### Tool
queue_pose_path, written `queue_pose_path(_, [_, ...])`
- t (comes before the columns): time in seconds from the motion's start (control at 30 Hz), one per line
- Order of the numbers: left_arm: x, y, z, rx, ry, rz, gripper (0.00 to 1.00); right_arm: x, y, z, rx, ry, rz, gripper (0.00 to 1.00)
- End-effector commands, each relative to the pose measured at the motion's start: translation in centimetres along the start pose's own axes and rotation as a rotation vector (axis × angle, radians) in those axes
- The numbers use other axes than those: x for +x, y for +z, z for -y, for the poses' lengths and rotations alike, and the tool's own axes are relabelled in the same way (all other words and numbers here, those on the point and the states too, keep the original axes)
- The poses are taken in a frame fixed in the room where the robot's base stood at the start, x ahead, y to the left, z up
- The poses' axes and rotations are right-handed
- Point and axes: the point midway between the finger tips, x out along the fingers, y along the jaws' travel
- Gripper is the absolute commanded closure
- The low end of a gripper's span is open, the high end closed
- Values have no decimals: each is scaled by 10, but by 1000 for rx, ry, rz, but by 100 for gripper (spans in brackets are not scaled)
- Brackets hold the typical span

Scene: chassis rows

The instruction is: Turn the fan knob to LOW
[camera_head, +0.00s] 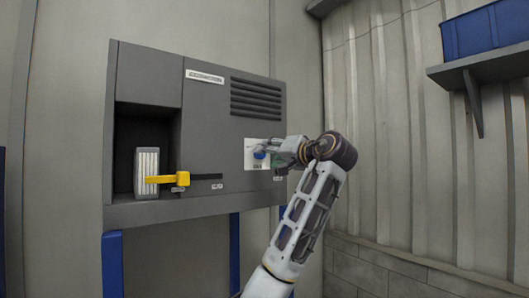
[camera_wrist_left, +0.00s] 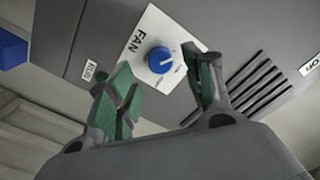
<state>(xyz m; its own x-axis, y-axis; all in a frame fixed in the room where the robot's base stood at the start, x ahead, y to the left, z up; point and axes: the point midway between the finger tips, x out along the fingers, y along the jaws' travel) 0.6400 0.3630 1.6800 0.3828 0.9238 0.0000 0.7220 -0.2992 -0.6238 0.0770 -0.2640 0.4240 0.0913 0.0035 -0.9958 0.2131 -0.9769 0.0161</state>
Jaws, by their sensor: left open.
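The blue fan knob (camera_head: 259,152) sits on a white plate (camera_head: 250,160) at the right of the grey cabinet front. In the left wrist view, the knob (camera_wrist_left: 160,60) has a white pointer mark, and its plate (camera_wrist_left: 150,27) reads FAN. The small position labels around the knob are too small to read, so I cannot tell its setting. My left gripper (camera_head: 278,151) is at the plate, close to the knob. In the left wrist view its green-padded fingers (camera_wrist_left: 163,80) are open, one on each side of the knob; no contact is visible. My right gripper is not in view.
A yellow lever handle (camera_head: 168,180) sticks out at the cabinet's lower left, beside a ribbed grey block (camera_head: 147,170) in a recess. Vent slots (camera_head: 256,100) are above the plate. A shelf (camera_head: 485,65) with a blue bin (camera_head: 485,32) is at the upper right.

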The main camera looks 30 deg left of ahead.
Motion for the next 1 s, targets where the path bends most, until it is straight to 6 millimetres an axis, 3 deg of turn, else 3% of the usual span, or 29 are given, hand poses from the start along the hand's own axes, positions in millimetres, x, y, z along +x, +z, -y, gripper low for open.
queue_pose_path(0.3, [34, -1, 1, 2, -1, 2, 49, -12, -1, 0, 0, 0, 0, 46])
queue_pose_path(0.77, [41, 0, 0, 0, 0, 0, 49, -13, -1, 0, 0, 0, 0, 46])
queue_pose_path(1.0, [41, 0, 0, 0, 0, 0, 80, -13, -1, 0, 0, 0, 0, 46])
